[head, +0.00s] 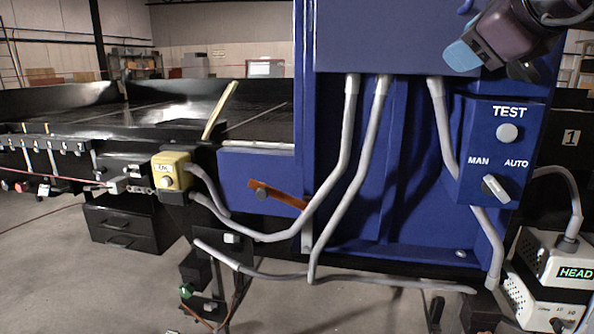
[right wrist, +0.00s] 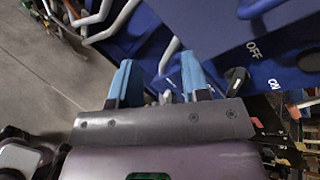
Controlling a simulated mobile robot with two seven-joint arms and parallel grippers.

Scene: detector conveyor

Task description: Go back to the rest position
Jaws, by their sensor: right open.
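My right gripper (head: 464,56) shows at the top right of the head view, in front of the blue machine housing and above the box with the TEST button. In the right wrist view its two blue fingers (right wrist: 156,78) stand apart with nothing held between them. Behind them are a blue panel (right wrist: 225,60) marked OFF and ON and grey pipes, and the fingers appear clear of these. My left gripper is in neither view.
The control box (head: 510,148) has a TEST button (head: 507,133) and a MAN/AUTO knob (head: 496,188). A yellow switch box (head: 171,170) sits by the black conveyor (head: 170,108) on the left. Grey conduits cross the blue housing. A white HEAD box (head: 552,258) stands lower right. Open floor lies lower left.

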